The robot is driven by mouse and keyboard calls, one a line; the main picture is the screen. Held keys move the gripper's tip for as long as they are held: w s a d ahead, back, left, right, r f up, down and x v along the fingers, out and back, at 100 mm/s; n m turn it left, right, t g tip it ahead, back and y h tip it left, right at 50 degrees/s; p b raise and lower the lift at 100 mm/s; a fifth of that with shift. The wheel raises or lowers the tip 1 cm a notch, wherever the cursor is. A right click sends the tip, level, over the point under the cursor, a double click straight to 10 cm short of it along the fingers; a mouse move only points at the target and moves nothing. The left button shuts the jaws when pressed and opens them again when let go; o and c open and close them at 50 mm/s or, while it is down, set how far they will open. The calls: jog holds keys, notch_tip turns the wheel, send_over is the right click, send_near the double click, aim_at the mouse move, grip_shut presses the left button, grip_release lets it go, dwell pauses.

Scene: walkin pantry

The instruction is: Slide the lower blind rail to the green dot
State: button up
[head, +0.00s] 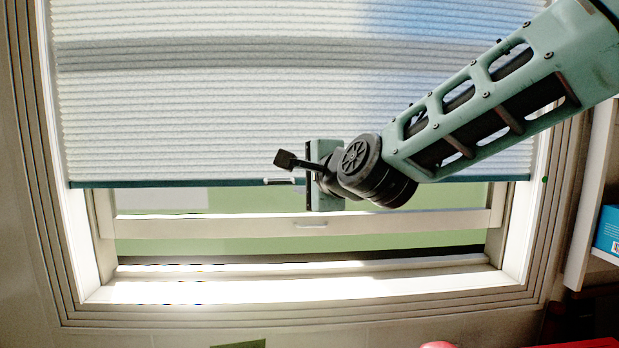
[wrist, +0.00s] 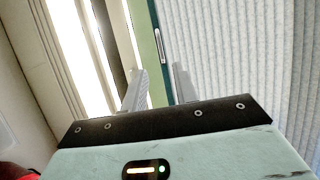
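The pale pleated blind (head: 180,110) hangs over the window. Its lower rail (head: 120,184) is a dark teal strip, level across the window; in the wrist view the rail (wrist: 140,20) runs between and beyond my fingers. A small silver handle (head: 279,181) sits on the rail; it also shows in the wrist view (wrist: 157,46), just past the fingertips. The green dot (head: 544,180) is on the right window frame, about level with the rail. My gripper (head: 300,181) is at the rail, just right of the handle. Its fingers (wrist: 160,80) are apart; no contact is clear.
Below the rail are the window's lower sash bar (head: 230,227) and the bright sill (head: 200,290). The right window frame and a shelf with a blue box (head: 608,232) are at the right. Red items (head: 437,345) show at the bottom edge.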

jog(key=shift+v, duration=1.4)
jog(key=s+f+n+g, duration=0.9)
jog(key=s+f+n, duration=0.4)
jog(key=s+f, duration=0.35)
jog(key=s+d+f+n+g+h, duration=0.3)
jog(key=s+d+f+n, duration=0.15)
jog(key=s, duration=0.35)
jog(key=s+d+f+n+g+h, duration=0.2)
jog(key=s+d+f+n, duration=0.1)
jog(key=s+d+n, duration=0.4)
notch_tip(320, 180, up, 28)
jog(key=s+a+m+p, duration=0.1)
jog(key=m+p, duration=0.1)
jog(key=p, duration=2.6)
jog(key=shift+a+r, duration=0.15)
jog(key=shift+a, duration=0.1)
jog(key=shift+s+m, duration=0.15)
jog(key=shift+m, duration=0.1)
